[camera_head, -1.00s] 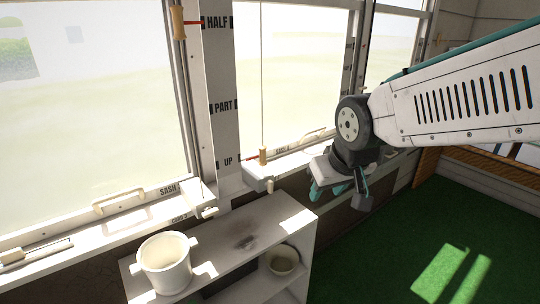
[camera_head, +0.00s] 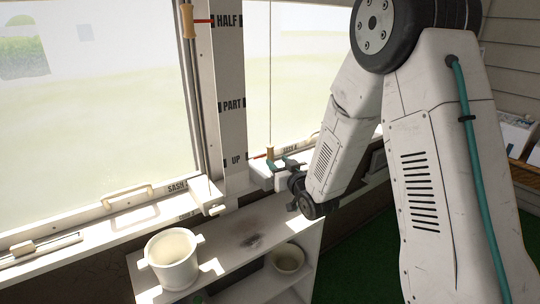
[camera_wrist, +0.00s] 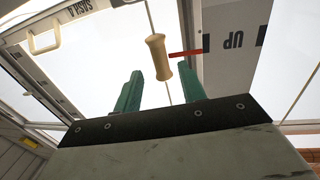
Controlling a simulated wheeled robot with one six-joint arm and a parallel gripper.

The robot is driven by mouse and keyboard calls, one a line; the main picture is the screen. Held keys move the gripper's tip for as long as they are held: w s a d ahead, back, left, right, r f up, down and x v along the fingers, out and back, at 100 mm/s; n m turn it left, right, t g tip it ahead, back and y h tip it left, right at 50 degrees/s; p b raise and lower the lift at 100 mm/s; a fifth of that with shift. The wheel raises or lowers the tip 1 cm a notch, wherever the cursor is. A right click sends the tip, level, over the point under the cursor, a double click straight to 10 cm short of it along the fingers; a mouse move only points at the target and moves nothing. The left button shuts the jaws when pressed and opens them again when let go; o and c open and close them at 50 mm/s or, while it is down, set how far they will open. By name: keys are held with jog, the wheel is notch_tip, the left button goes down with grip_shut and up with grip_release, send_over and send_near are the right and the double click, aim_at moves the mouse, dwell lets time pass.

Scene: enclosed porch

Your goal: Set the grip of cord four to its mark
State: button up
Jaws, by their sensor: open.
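A pale wooden grip (camera_head: 270,153) hangs on a thin cord (camera_head: 270,80) by the right window. Its red pointer is by the UP mark (camera_head: 236,160) on the white post, below PART (camera_head: 233,106) and HALF (camera_head: 229,21). My gripper (camera_head: 280,164) is open close by this grip. In the wrist view, the grip (camera_wrist: 158,58) shows tilted between and beyond the teal fingertips of my gripper (camera_wrist: 158,80), with no clear contact. A second grip (camera_head: 187,20) hangs on the post's left side, its red pointer near HALF. I cannot read which cord is four.
A white shelf unit (camera_head: 228,243) stands below the sill, with a white pot (camera_head: 172,258) on top and a bowl (camera_head: 288,259) inside. A sash handle (camera_head: 128,196) is on the left window. Green floor (camera_head: 350,265) lies to the right.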

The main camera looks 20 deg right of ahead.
aim_at(272, 155)
jog(key=w, duration=0.4)
jog(key=w+a, duration=0.1)
jog(key=w, duration=0.1)
jog(key=shift+w, duration=0.3)
grip_shut()
